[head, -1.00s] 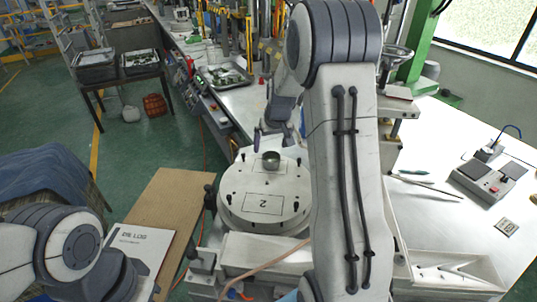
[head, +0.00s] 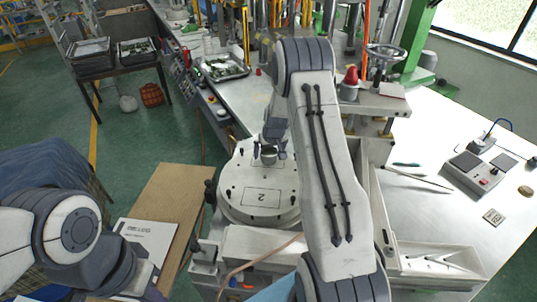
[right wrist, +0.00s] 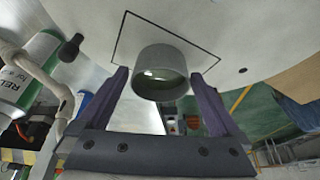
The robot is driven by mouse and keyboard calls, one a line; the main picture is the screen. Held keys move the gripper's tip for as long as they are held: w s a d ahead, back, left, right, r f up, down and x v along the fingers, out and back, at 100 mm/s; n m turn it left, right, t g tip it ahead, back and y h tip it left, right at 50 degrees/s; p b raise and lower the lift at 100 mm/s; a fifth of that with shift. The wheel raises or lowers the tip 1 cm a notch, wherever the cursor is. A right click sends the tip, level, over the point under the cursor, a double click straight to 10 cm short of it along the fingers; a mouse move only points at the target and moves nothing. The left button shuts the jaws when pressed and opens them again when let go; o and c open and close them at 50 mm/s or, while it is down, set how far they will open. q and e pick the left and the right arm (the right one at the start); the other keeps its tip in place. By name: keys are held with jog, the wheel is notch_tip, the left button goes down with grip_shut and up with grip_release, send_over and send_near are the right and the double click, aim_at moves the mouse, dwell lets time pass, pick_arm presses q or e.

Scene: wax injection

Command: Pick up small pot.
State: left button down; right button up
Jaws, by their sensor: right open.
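The small pot (head: 268,154) is a grey-green round cup standing on the white round turntable (head: 232,202), near its far edge. My right gripper (head: 270,151) is open at the pot, with one finger on either side of it in the head view. In the right wrist view the pot (right wrist: 158,60) shows between and just beyond the two purple-grey fingers of the right gripper (right wrist: 163,98); I cannot tell whether they touch it. My left arm comes in at the lower left of the head view, but its gripper is not seen.
A brown board (head: 176,208) lies left of the turntable. The white workbench (head: 432,172) at right holds a grey control box (head: 470,168) and thin tools. A handwheel (head: 385,52) and a red-topped part (head: 351,76) stand behind my right arm. Metal trays (head: 226,68) are further back.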

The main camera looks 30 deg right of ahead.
jog(key=c, duration=1.5)
